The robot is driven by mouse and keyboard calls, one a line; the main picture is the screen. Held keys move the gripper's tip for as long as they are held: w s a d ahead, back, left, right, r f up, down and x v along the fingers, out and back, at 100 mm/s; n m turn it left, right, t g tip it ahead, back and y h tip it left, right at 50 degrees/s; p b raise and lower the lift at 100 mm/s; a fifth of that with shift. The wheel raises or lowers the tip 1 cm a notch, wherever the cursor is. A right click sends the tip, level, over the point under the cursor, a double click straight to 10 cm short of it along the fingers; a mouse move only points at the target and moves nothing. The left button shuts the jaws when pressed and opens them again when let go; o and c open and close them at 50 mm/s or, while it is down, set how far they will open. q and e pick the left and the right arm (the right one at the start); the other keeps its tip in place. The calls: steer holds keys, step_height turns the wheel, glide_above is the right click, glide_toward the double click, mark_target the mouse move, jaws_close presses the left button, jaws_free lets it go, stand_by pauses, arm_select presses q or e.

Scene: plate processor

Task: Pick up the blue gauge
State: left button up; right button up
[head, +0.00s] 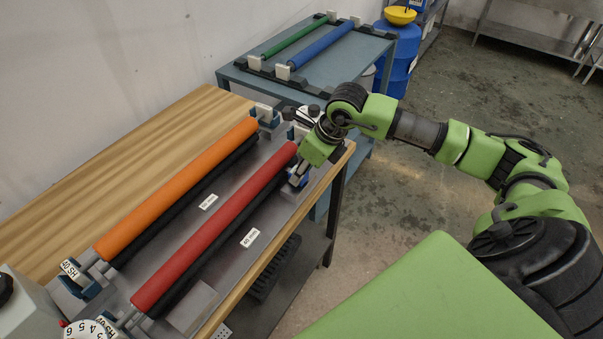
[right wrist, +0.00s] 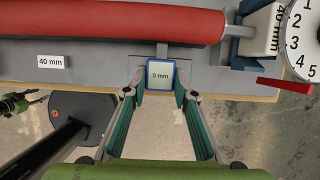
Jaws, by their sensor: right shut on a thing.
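In the head view my right gripper (head: 297,180) is at the far right end of the red roller, and a little of the gauge's blue (head: 304,182) shows beside the fingers. The gauge is at the machine's front edge, close to the red roller; I cannot tell whether it touches the metal bed. My left gripper is not in view.
The red roller (head: 215,232) and orange roller (head: 180,190) lie along the metal bed on the wooden table (head: 110,150). A numbered dial (head: 92,329) is at the near end. A second table behind holds green (head: 295,36) and blue (head: 322,45) rollers. Floor at the right is clear.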

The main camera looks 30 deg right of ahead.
step_height(320, 180, up, 2)
steer(key=shift+r, duration=0.25)
steer(key=s+a+r+b, duration=0.2)
steer(key=s+r+b, duration=0.4)
steer(key=s+r, duration=0.4)
steer(key=s, duration=0.4)
